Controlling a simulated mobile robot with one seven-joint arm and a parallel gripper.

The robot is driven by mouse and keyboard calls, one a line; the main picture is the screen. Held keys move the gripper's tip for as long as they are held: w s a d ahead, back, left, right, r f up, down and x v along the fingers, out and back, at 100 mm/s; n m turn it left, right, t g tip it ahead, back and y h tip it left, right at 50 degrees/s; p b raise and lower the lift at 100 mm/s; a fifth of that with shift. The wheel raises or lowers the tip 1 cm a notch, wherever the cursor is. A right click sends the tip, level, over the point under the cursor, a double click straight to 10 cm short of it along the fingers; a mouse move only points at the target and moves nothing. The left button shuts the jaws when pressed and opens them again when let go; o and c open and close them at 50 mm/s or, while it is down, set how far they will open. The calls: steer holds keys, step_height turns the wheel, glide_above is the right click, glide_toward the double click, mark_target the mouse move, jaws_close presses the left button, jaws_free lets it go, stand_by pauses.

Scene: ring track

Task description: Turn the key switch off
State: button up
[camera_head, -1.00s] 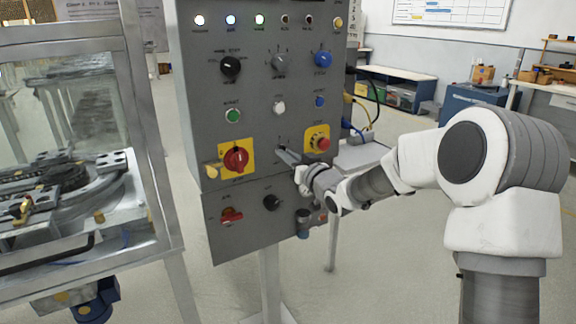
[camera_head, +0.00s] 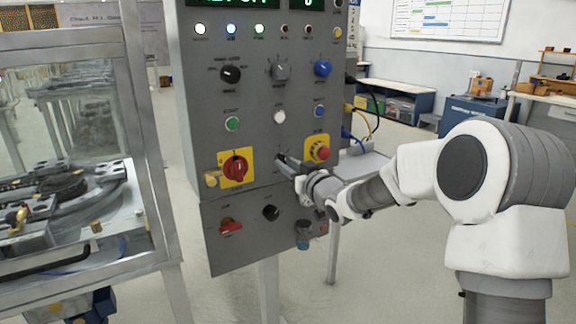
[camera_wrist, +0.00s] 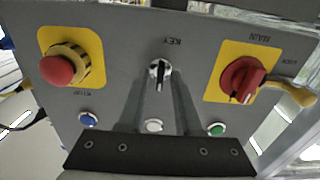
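The key switch (camera_wrist: 159,71) is on the grey control panel, under a label reading KEY that appears upside down in the wrist view. It has a round silver collar and a dark key bar that stands upright in that view. My gripper (camera_wrist: 159,84) is open, with one finger on each side of the key's line and a gap between them. I cannot tell whether the fingertips touch the switch. In the head view my gripper (camera_head: 283,161) is close to the panel's face and hides the key switch.
A red emergency button (camera_head: 322,151) on yellow is right of my gripper. A white button (camera_head: 279,116) is above. The glazed machine enclosure (camera_head: 150,170) stands at the left.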

steer(key=shift+o, duration=0.3)
steer(key=p+v, duration=0.3)
steer(key=v, duration=1.4)
steer(key=shift+s+d, duration=0.2)
